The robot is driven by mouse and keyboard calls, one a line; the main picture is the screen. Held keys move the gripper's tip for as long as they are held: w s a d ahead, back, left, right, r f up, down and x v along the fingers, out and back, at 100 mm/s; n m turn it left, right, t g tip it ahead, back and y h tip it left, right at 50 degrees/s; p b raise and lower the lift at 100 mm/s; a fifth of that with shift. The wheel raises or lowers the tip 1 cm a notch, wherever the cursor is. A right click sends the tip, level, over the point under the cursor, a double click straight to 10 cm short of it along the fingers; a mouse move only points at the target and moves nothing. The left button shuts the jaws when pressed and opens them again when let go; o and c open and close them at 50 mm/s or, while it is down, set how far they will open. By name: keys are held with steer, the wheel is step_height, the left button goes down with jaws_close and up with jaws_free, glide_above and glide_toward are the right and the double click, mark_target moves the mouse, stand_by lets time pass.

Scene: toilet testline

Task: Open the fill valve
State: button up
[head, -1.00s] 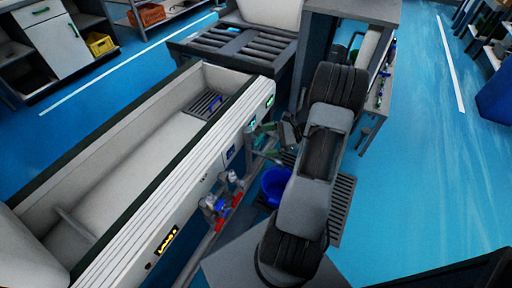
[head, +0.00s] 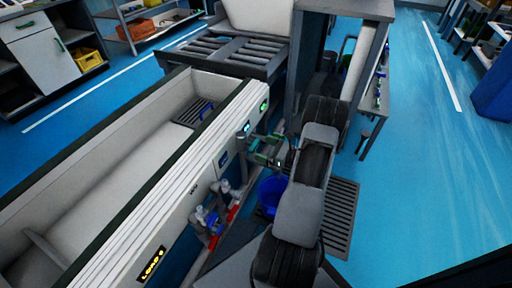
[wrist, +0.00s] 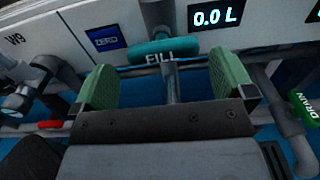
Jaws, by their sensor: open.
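The fill valve's teal handle (wrist: 163,50), marked FILL, lies crosswise below a grey vertical pipe in the wrist view. A grey stem runs down from behind it between the fingers. My gripper (wrist: 166,82) is open, with one green-padded finger on each side of the stem. The handle appears just beyond the fingertips, and I see no clear contact. In the head view my gripper (head: 268,150) is at the white tank's side panel, and my arm partly hides this area.
A lit display (wrist: 216,17) reads 0.0 L. A green DRAIN handle (wrist: 303,106) is at the right, a red handle (wrist: 50,124) at the left. A blue bucket (head: 271,190) stands below my gripper. Pipes run along the white tank (head: 200,165).

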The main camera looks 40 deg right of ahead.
mark_target(257, 146)
steer(key=x, duration=0.4)
steer(key=shift+w+a+b, duration=0.1)
steer(key=shift+b, duration=0.3)
steer(key=shift+w+f, duration=0.1)
steer(key=shift+w, duration=0.25)
steer(key=c, duration=0.6)
steer(key=shift+c, duration=0.2)
